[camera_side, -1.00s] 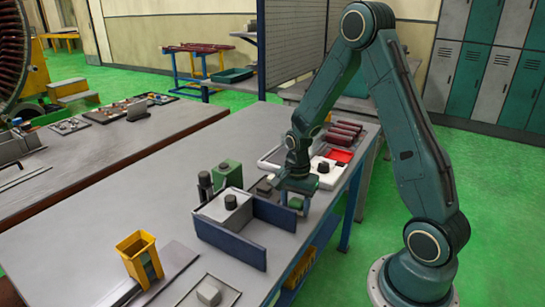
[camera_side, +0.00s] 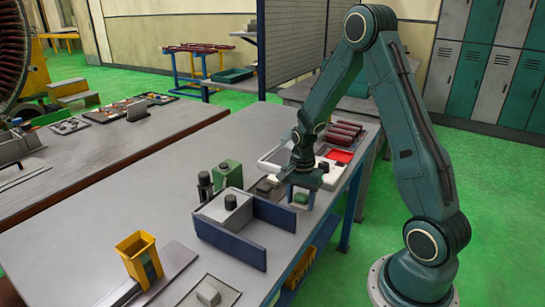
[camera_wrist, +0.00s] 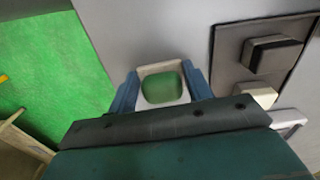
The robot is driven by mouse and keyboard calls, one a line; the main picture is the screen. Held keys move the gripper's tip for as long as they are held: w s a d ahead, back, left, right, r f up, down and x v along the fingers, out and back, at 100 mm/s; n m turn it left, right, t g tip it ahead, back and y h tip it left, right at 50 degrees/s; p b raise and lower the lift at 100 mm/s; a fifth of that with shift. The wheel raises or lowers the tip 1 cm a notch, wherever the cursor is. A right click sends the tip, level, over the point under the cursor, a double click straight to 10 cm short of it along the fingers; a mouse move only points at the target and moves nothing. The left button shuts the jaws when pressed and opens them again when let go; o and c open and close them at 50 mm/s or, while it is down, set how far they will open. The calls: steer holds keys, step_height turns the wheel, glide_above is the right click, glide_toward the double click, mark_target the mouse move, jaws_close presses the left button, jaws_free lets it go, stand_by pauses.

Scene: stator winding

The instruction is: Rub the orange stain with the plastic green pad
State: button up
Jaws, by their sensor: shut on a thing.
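The green pad (camera_side: 301,198) is between the fingers of my gripper (camera_side: 300,195), near the right edge of the grey workbench. In the wrist view the green pad (camera_wrist: 162,90) shows as a rounded green block with a pale surround, and the blue fingers of my gripper (camera_wrist: 163,84) close on it from both sides. I cannot tell whether the pad touches the bench top. I cannot make out an orange stain in either view; the area under the pad and gripper is hidden.
A blue angled barrier (camera_side: 230,244) and a grey block with a dark knob (camera_side: 226,208) stand left of my gripper. A green canister (camera_side: 229,174) is behind them. A white tray (camera_side: 271,160) lies behind the gripper. A yellow bin (camera_side: 137,257) stands front left. The bench's left middle is clear.

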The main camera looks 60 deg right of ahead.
steer(key=shift+a, duration=2)
steer(key=r, duration=0.2)
steer(key=shift+a+r, duration=0.3)
steer(key=shift+r, duration=2.85)
steer(key=shift+w, duration=0.15)
